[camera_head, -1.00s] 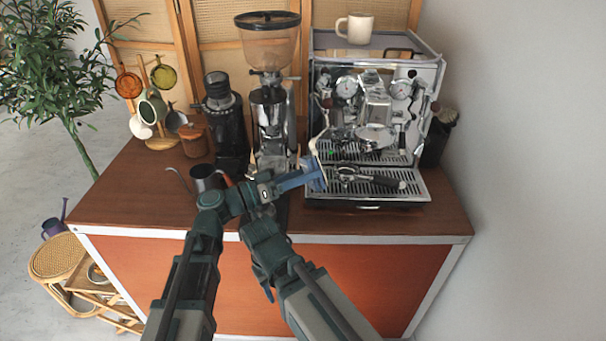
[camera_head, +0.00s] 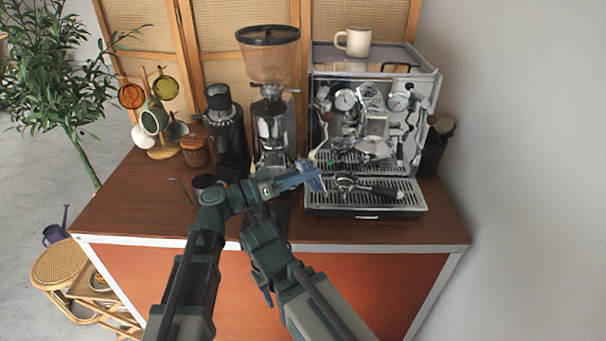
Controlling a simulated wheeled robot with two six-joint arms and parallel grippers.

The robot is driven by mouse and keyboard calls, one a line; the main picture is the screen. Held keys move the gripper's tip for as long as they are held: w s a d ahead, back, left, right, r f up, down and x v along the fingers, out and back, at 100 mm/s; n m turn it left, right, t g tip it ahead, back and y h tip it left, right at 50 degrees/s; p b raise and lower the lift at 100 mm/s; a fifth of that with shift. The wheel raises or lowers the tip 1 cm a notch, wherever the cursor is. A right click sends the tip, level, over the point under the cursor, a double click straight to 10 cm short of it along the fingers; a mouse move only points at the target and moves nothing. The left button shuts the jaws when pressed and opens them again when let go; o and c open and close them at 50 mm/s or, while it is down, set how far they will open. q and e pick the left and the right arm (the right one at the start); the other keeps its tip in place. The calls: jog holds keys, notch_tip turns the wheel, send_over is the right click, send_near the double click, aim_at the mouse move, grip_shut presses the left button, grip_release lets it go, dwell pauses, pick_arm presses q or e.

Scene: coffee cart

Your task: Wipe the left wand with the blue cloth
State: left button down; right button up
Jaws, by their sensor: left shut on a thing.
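The blue cloth (camera_head: 313,179) is at the tip of my left gripper (camera_head: 303,178), which is shut on it at the left front edge of the espresso machine. The left wand (camera_head: 325,134) hangs at the machine's left side, with a pale lower end (camera_head: 312,156) just above the cloth. I cannot tell whether cloth and wand touch. My right arm comes up from the lower right and ends beside the left forearm. Its fingers are hidden or too unclear to make out.
The espresso machine (camera_head: 420,92) has a portafilter (camera_head: 370,188) on its drip tray and a cream mug (camera_head: 353,42) on top. A grinder (camera_head: 270,125) stands behind my left gripper. A mug tree (camera_head: 162,152) and wooden jar (camera_head: 195,152) stand left. The counter's front right (camera_head: 445,220) is clear.

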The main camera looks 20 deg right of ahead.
aim_at(308, 185)
pick_arm(q)
jog(key=shift+s+d+f+b, duration=0.2)
jog(key=shift+s+f+b, duration=0.15)
jog(key=shift+f+b, duration=0.35)
jog(key=shift+s+f, duration=0.2)
jog(key=shift+s, duration=0.05)
jog(key=shift+s+a+f+b, duration=0.3)
jog(key=shift+s+b, duration=0.1)
jog(key=shift+w+r, duration=0.1)
jog(key=shift+r, duration=0.05)
jog(key=shift+w+r+p, duration=1.1)
jog(key=shift+r+p, duration=0.15)
jog(key=shift+p, duration=0.1)
jog(key=shift+s+f, duration=0.1)
jog(key=shift+f, duration=0.05)
